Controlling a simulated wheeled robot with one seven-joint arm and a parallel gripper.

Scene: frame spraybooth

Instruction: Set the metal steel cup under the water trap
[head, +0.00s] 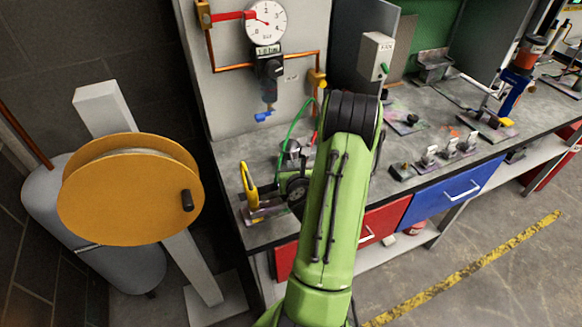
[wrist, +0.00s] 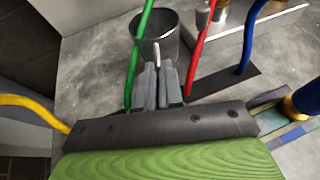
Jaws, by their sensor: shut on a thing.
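The metal steel cup (head: 291,152) is a small open cylinder low over the grey bench, near the back wall panel. The wrist view shows its open top and side (wrist: 157,50). My gripper (wrist: 159,72) is shut on the near wall of the cup, its grey fingers close together. I cannot tell if the cup's base touches the bench. The water trap (head: 269,88) hangs on the panel below the pressure gauge (head: 265,22), with a blue drain valve (head: 263,116) at its bottom. The cup is below the trap and to its right in the head view.
Green (wrist: 141,45), red (wrist: 202,40) and blue (wrist: 250,38) lines stand close around the cup. A yellow curved part (head: 248,183) rises at the bench's left end. A yellow hose reel (head: 130,190) stands left of the bench (head: 231,150). Small clamps (head: 428,157) lie to the right.

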